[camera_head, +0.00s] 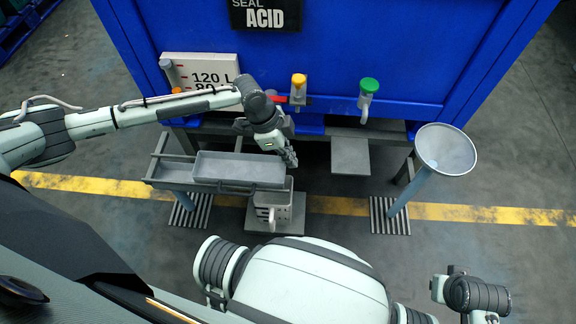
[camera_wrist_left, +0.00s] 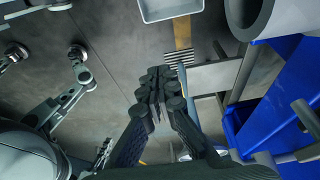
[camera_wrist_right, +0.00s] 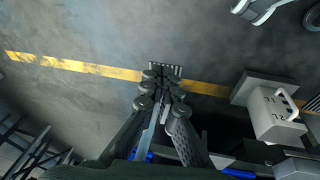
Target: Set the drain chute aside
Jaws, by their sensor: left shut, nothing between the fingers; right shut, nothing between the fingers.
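A shallow grey rimmed tray that looks like the drain chute (camera_head: 240,184) rests on a grey rack in front of the blue tank. Part of what looks like this tray shows at the top of the left wrist view (camera_wrist_left: 171,14). My left gripper (camera_head: 291,159) is just beyond its right end, pointing down, shut and empty. The fingertips are together in the left wrist view (camera_wrist_left: 160,84).
A grey jug (camera_head: 283,212) stands on a plinth below the tray. The blue tank (camera_head: 330,50) has a yellow-topped valve (camera_head: 299,82) and a green-topped valve (camera_head: 369,87). A flat grey plate (camera_head: 349,156) juts out below. A funnel (camera_head: 446,150) stands at right.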

